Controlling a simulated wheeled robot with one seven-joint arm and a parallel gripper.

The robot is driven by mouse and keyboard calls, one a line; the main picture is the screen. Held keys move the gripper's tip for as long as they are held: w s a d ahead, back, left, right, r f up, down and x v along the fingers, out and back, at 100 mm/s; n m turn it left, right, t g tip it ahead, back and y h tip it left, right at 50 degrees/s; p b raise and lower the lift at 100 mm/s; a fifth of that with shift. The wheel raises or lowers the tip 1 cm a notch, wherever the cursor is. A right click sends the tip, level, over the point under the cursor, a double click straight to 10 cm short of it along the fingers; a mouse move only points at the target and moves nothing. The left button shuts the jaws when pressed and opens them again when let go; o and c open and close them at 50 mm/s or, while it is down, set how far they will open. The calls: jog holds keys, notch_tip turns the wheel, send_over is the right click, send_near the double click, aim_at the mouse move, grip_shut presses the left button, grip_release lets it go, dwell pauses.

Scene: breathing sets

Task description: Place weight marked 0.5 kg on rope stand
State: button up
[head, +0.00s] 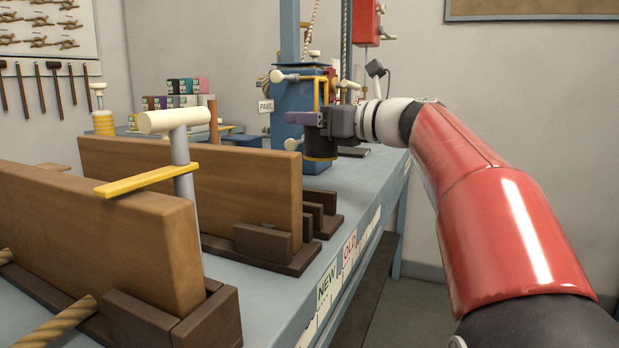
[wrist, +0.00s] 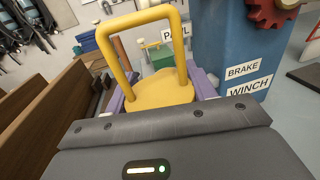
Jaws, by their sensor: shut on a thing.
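My gripper (head: 303,118) is out over the far part of the bench, in front of the blue winch box. Its purple fingers are shut on a weight (head: 320,146) with a yellow loop handle and a dark round body. In the wrist view the weight's yellow top and handle (wrist: 160,92) sit between the purple fingers, handle upright. The weight's underside and any mark on it are hidden, so I cannot read 0.5 kg. I cannot tell for sure which thing is the rope stand.
The blue winch box (head: 292,98) stands close behind, with labels and a red gear (wrist: 274,8). Wooden boards (head: 215,185) in dark holders fill the bench's left side. A T-handled post (head: 180,150) stands between them. Bare bench (head: 365,175) lies right of the weight.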

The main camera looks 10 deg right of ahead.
aim_at(314, 153)
jog(key=shift+f+b, duration=0.85)
jog(key=shift+f, duration=2.4)
jog(key=shift+f, duration=0.15)
jog(key=o, duration=1.3)
jog(key=shift+o, duration=0.2)
jog(key=shift+s+d, duration=0.2)
jog(key=shift+d, duration=0.05)
jog(key=v, duration=1.1)
jog(key=shift+s+d, duration=0.1)
jog(key=shift+s, duration=0.05)
